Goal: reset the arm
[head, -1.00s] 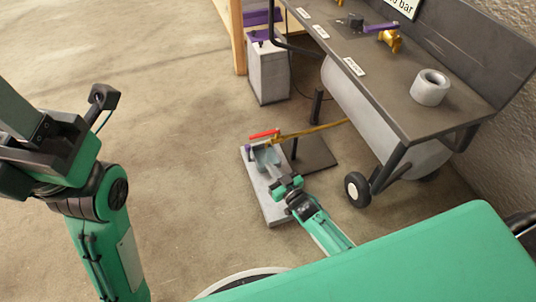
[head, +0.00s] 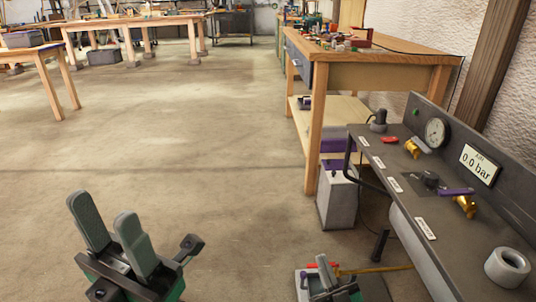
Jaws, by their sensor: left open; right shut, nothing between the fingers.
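My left gripper (head: 102,212) is at the lower left in the head view. Its two grey-green fingers stand apart, pointing up and a little left, with nothing between them and bare floor behind. My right gripper (head: 323,262) is at the bottom edge, right of the middle. Its fingers are together and empty, over or beside a grey slab (head: 301,287) with a red part (head: 311,266). I cannot tell whether it touches the slab. The rest of my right arm is below the picture.
A dark bench (head: 405,205) with a gauge, brass valves, a grey ring (head: 507,267) and a display reading 0.0 bar stands at the right. A yellow lath (head: 375,270) runs toward it. A wooden workbench (head: 375,62) stands behind. Open floor fills the middle and left.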

